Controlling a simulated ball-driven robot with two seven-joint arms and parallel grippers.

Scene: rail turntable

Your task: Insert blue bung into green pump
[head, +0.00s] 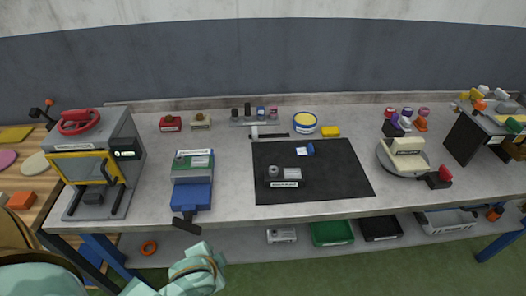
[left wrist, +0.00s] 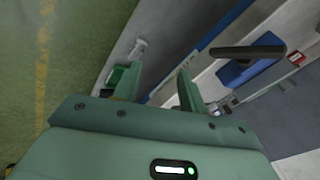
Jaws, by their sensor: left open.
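A small blue plug (head: 261,111), which looks like the blue bung, stands in a grey rack (head: 240,124) at the back of the bench. A grey body with a green top (head: 194,162), which looks like the green pump, sits at the rear of a blue vise (head: 191,195) left of the black mat. The vise also shows in the left wrist view (left wrist: 240,74). My left gripper (head: 197,268) is low at the bench's front edge, in front of the vise. Its fingers (left wrist: 159,74) are apart and empty. My right gripper is out of view.
A press (head: 100,165) stands left and a pale scale-like device (head: 405,155) right. The vise's dark handle (head: 186,226) overhangs the front edge. A green bin (head: 332,233) is below.

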